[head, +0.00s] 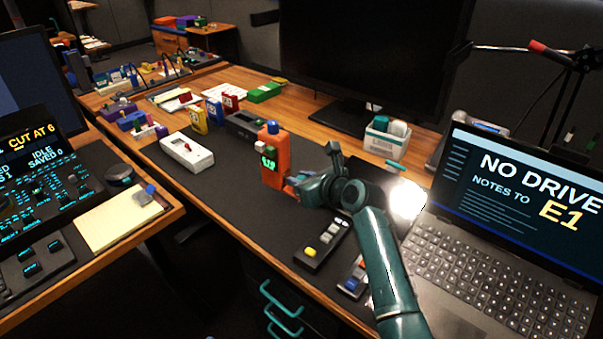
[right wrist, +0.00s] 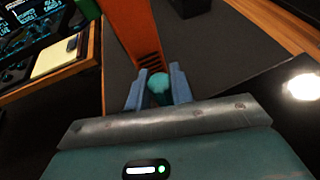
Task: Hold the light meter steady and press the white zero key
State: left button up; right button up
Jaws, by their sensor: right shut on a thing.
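The orange light meter (head: 275,170) stands upright on the dark desk mat, with a blue dome on top and a small green-lit display. Small green digits show on it. A white key (head: 261,146) sticks out at its upper left side. My right gripper (head: 291,184) reaches in from the right and is shut on the meter's lower right side. The right wrist view shows the orange body (right wrist: 138,35) running up from between my blue-grey fingers (right wrist: 157,90). A round teal piece sits between the fingers there. My left gripper is not in view.
A white device (head: 187,152) with a red button lies left of the meter. A dark remote with a yellow button (head: 322,242) lies in front. A laptop (head: 500,260) stands at the right, a monitor behind. Mat left of and in front of the meter is mostly clear.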

jog(key=shift+f+b, duration=0.8)
jog(key=shift+f, duration=1.85)
jog(key=shift+f, duration=0.3)
jog(key=o, duration=0.6)
jog(key=shift+f, duration=0.1)
jog(key=o, duration=0.4)
